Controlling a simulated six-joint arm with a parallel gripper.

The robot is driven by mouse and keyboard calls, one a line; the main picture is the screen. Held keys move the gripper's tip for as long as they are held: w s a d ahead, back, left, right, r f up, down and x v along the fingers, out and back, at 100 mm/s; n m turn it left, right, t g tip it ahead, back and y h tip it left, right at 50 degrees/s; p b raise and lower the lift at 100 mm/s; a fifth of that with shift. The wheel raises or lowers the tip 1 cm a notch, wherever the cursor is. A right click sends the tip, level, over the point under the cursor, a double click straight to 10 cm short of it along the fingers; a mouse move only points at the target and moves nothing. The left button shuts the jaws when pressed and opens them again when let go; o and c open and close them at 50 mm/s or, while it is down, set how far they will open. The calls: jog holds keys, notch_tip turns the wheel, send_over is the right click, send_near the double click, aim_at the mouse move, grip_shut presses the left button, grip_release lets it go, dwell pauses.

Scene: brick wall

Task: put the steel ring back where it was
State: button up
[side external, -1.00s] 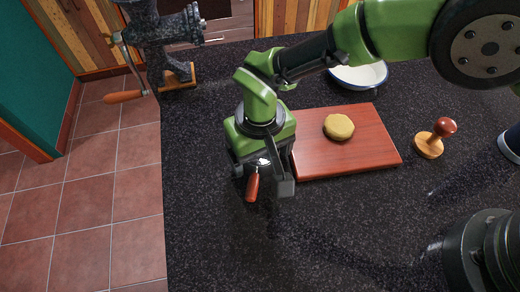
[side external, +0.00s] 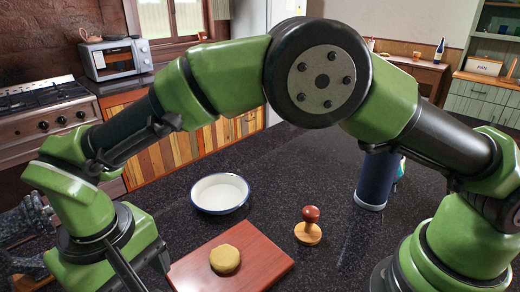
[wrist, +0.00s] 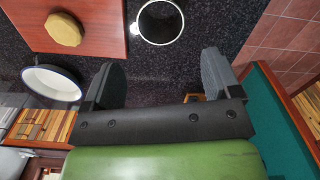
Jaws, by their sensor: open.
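The steel ring (wrist: 160,22) stands on the dark counter in the wrist view, close beside the edge of the red-brown board (wrist: 95,40). Its bright rim is partly cut by the top of the picture, and dark counter shows inside it. My gripper (wrist: 163,62) is open, with its two fingers wide apart and nothing between them. The ring lies beyond the fingertips, roughly in line with the gap. A yellow round of dough (wrist: 64,29) lies on the board.
A white bowl with a dark rim (side external: 220,193) stands behind the board. A wooden stamp with a red-brown knob (side external: 309,228) stands right of it. A dark blue cylinder (side external: 375,180) is further right.

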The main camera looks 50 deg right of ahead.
jog(key=d+r+m+t+y, duration=0.2)
jog(key=d+r+m, duration=0.1)
jog(key=d+r, duration=1.25)
jog(key=s+d+r+m+t, duration=0.3)
jog(key=s+d+t, duration=0.2)
jog(key=s+d, duration=0.8)
jog(key=shift+s+m, duration=0.3)
jog(key=shift+s, duration=0.1)
